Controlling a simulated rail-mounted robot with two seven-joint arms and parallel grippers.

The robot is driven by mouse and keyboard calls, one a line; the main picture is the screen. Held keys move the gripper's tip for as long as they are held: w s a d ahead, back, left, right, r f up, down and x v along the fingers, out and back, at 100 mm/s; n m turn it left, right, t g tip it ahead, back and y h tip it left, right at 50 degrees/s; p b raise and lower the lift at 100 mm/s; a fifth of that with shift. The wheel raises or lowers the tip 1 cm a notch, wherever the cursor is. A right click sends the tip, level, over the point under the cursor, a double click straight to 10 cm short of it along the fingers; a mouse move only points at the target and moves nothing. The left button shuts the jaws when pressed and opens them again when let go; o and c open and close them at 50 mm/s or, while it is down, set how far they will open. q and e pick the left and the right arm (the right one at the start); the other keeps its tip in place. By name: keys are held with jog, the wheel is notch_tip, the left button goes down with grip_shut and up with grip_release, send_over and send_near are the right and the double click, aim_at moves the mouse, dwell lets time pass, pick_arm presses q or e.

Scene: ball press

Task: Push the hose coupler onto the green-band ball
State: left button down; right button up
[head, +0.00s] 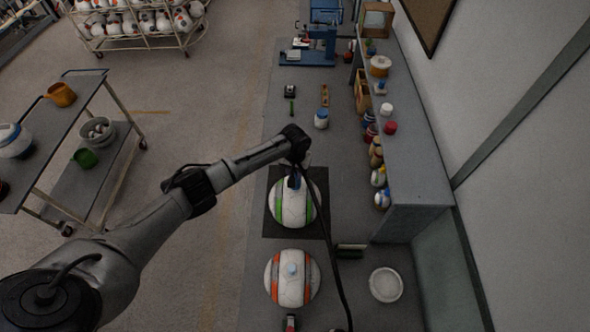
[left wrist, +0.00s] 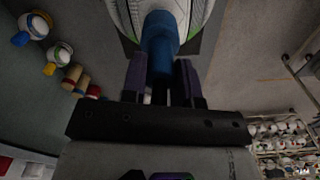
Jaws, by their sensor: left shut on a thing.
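The green-band ball (head: 296,208), white with green stripes, sits on a dark square mat (head: 272,228) on the bench. My left gripper (head: 295,180) is just above its top, pointing down. In the left wrist view the gripper's two dark fingers (left wrist: 161,70) are shut on the blue hose coupler (left wrist: 160,32). The coupler's far end overlaps the white ball (left wrist: 196,14); I cannot tell whether they touch. A black hose (head: 331,245) runs from near the gripper down along the bench. My right gripper is not in view.
An orange-band ball (head: 290,290) with a pale blue top piece sits in front of the mat. A white round dish (head: 386,285) lies to its right. A shelf (head: 420,165) with bottles and small balls lines the right side. A blue press (head: 308,52) stands at the back.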

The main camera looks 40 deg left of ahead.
pick_arm(q)
jog(key=shift+f+b, duration=0.3)
jog(key=shift+f, duration=0.25)
jog(key=c, duration=0.8)
grip_release()
jog(key=shift+r, duration=0.1)
notch_tip(320, 180, up, 14)
jog(key=shift+f+b, duration=0.15)
jog(key=shift+b, duration=0.9)
